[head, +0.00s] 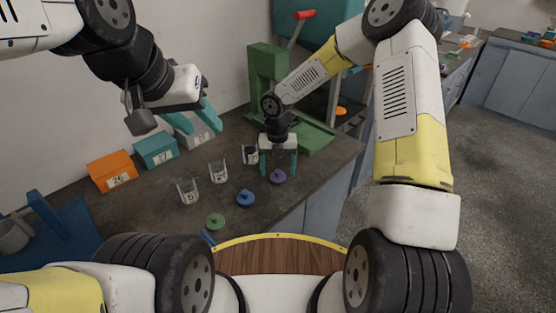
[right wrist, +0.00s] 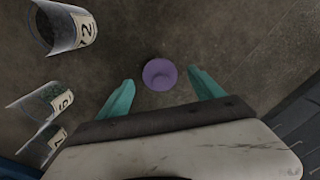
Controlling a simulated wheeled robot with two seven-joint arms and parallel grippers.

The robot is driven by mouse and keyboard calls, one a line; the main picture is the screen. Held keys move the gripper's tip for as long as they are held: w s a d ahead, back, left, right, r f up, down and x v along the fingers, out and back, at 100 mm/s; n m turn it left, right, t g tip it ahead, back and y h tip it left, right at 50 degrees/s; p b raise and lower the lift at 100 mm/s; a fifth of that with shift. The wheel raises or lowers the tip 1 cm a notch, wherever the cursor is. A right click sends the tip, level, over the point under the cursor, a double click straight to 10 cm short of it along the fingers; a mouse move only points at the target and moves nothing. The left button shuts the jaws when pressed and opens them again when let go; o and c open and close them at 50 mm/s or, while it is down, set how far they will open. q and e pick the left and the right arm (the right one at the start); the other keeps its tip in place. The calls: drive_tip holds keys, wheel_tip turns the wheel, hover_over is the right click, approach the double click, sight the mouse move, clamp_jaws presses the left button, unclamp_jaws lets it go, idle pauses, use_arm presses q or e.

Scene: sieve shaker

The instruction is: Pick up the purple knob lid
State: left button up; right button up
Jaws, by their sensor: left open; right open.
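The purple knob lid (head: 278,177) lies on the dark countertop near its front edge, at the right end of a row of lids. In the right wrist view the purple knob lid (right wrist: 160,74) is centred just beyond my fingertips. My right gripper (head: 278,172) is open above the lid, with its teal fingers (right wrist: 160,88) to either side and apart from it. My left gripper (head: 210,125) is open and empty, raised over the back left of the counter, far from the lid.
A blue lid (head: 245,198) and a green lid (head: 215,221) lie to the left. Several numbered clear cups (head: 218,171) stand behind them. Orange (head: 112,170) and teal (head: 155,151) numbered boxes line the wall. A green press (head: 268,85) stands behind my right gripper.

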drive_tip(key=shift+f, duration=0.6)
drive_tip(key=c, duration=1.4)
drive_tip(key=shift+r, duration=0.1)
drive_tip(key=shift+c, duration=0.2)
